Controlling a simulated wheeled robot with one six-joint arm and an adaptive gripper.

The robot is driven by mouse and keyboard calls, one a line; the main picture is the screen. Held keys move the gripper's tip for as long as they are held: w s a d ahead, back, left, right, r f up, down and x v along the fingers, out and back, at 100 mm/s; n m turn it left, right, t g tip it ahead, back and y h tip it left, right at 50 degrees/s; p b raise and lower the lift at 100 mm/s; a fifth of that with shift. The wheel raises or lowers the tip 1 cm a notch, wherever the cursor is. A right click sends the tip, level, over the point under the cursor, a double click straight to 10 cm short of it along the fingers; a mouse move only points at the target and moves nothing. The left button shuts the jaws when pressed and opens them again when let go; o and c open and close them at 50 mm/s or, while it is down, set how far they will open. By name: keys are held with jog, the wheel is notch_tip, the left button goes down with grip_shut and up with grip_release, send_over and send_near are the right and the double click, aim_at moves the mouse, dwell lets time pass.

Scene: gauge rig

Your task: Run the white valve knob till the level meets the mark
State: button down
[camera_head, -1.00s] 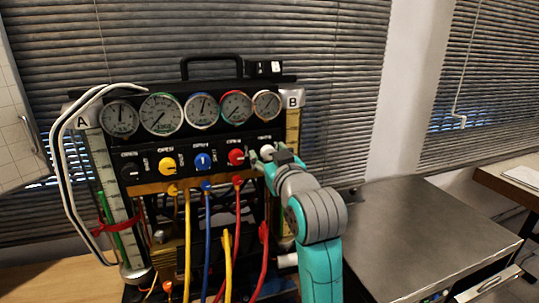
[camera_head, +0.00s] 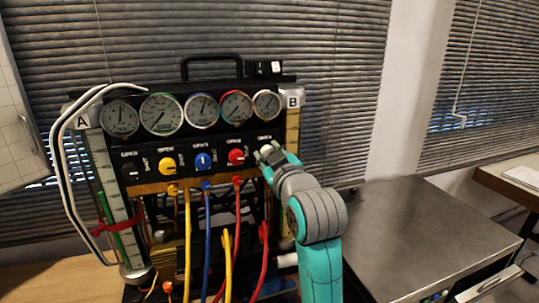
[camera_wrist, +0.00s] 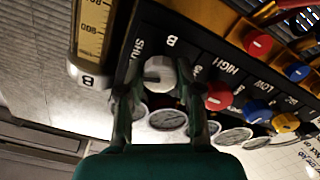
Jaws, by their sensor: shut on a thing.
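The white valve knob (camera_wrist: 160,73) is at the right end of the knob row on the black panel. In the wrist view, my gripper (camera_wrist: 160,92) has one finger on each side of it and is shut on it. In the head view my gripper (camera_head: 268,155) covers most of the knob. Tube A (camera_head: 106,175), at the panel's left, has a pale scale, green low down and a red band (camera_head: 122,222) around it. Tube B (camera_head: 292,130), at the right, shows yellow; its scale (camera_wrist: 92,30) is upside down in the wrist view. I cannot make out the exact level or mark.
A red knob (camera_head: 236,157) sits close left of my gripper, then blue (camera_head: 203,161), yellow (camera_head: 167,165) and black knobs. Several round gauges (camera_head: 203,110) line the panel above. Coloured hoses (camera_head: 208,240) hang below. A bare metal table (camera_head: 430,225) stands right.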

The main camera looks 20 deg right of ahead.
jog(key=shift+n, duration=0.8)
jog(key=c, duration=0.8)
grip_release()
jog(key=shift+o, duration=0.2)
jog(key=shift+s, duration=0.1)
jog(key=s, duration=0.7)
jog(key=shift+s, duration=0.15)
